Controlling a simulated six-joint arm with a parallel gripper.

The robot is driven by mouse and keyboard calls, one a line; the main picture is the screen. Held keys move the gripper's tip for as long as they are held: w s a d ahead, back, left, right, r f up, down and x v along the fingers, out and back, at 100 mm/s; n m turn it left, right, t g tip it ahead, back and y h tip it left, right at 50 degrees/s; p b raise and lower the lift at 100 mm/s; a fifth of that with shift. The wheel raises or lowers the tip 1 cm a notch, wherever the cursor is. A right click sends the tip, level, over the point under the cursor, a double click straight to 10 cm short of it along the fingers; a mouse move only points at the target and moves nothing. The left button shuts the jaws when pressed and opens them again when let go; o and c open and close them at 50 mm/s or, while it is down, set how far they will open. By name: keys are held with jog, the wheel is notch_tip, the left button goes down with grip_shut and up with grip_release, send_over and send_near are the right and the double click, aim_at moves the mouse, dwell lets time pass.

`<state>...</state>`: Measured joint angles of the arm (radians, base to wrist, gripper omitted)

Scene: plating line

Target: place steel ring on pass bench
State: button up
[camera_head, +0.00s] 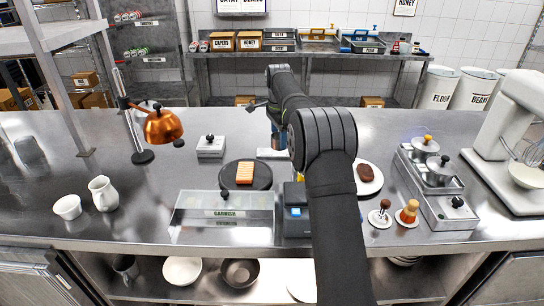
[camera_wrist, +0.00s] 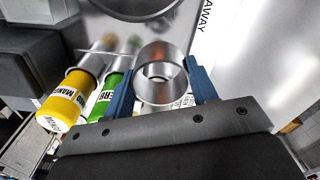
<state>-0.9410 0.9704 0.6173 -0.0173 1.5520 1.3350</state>
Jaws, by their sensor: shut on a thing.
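In the wrist view my gripper (camera_wrist: 160,88) has its two blue fingers on either side of a shiny steel ring (camera_wrist: 160,62). The ring is an open short tube, held between the fingers. Behind it is a bright grey metal surface; I cannot tell how far below the ring it lies. In the head view the steel bench (camera_head: 120,165) spans the middle of the picture.
A black round board (camera_head: 262,184) bears an orange block. A white plate (camera_head: 376,186), a garnish box (camera_head: 222,205) and a copper lamp (camera_head: 162,127) also occupy the bench.

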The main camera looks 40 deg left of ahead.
aim_at(279, 169)
notch_tip(279, 169, down, 10)
jog(key=shift+r, duration=0.15)
dwell(0.3)
jog(key=shift+f, duration=0.2)
jog(key=o, duration=1)
jog(key=shift+c, duration=0.2)
jog(key=shift+r, duration=0.15)
notch_tip(279, 169, up, 11)
jog(key=shift+s+r, duration=0.1)
jog(key=shift+r, duration=0.5)
jog(key=c, duration=0.3)
